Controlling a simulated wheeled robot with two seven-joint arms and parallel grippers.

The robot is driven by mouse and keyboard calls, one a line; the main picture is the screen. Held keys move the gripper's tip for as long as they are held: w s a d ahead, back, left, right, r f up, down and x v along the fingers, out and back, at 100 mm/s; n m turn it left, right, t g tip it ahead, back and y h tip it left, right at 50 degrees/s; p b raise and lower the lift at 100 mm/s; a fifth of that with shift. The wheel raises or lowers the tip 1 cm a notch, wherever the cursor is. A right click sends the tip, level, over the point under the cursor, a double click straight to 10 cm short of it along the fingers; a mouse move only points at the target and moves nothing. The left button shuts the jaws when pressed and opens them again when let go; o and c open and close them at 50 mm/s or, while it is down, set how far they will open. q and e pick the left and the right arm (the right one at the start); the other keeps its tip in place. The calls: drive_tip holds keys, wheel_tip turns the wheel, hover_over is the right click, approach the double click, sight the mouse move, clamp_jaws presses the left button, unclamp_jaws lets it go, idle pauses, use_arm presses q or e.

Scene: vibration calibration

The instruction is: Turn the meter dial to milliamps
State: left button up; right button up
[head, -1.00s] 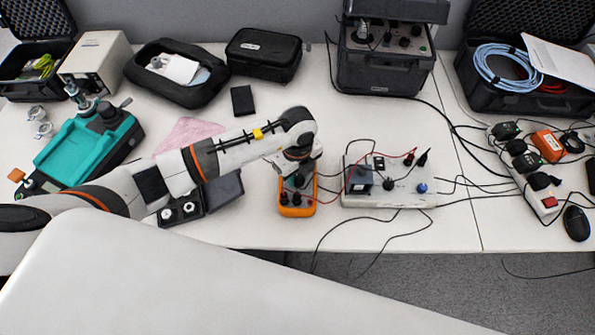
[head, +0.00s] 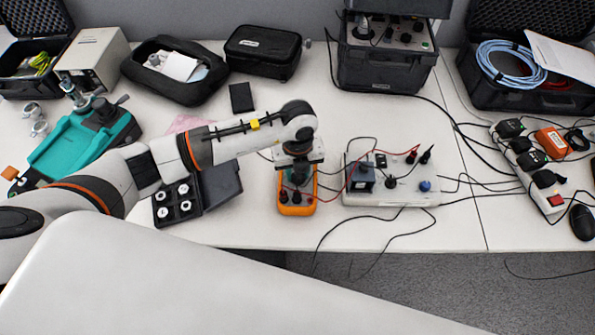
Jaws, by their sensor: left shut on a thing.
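The orange multimeter (head: 298,208) lies on the table in the middle of the head view, with dark plugs and a red lead at its near end. My left gripper (head: 298,176) is directly over the meter's face, pointing down, and is shut at the place of the dial. The dial is hidden under the gripper, so its setting cannot be read. The meter's upper part is covered by my left wrist. My right gripper is not in view.
A light grey box with knobs and leads (head: 410,195) stands right of the meter. An open black case with white round parts (head: 172,204) lies to its left. A teal device (head: 75,150) is at far left. Black cables hang over the table's front edge.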

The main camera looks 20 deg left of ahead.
use_arm(q)
drive_tip(key=shift+m+b, duration=0.55)
drive_tip(key=shift+m, duration=0.65)
drive_tip(key=shift+w, duration=0.1)
drive_tip(key=o, duration=1)
drive_tip(key=shift+r, duration=0.1)
wheel_tip(320, 180, up, 12)
drive_tip(key=shift+f+b, duration=0.1)
drive_tip(key=shift+b, duration=0.7)
drive_tip(key=shift+c, duration=0.2)
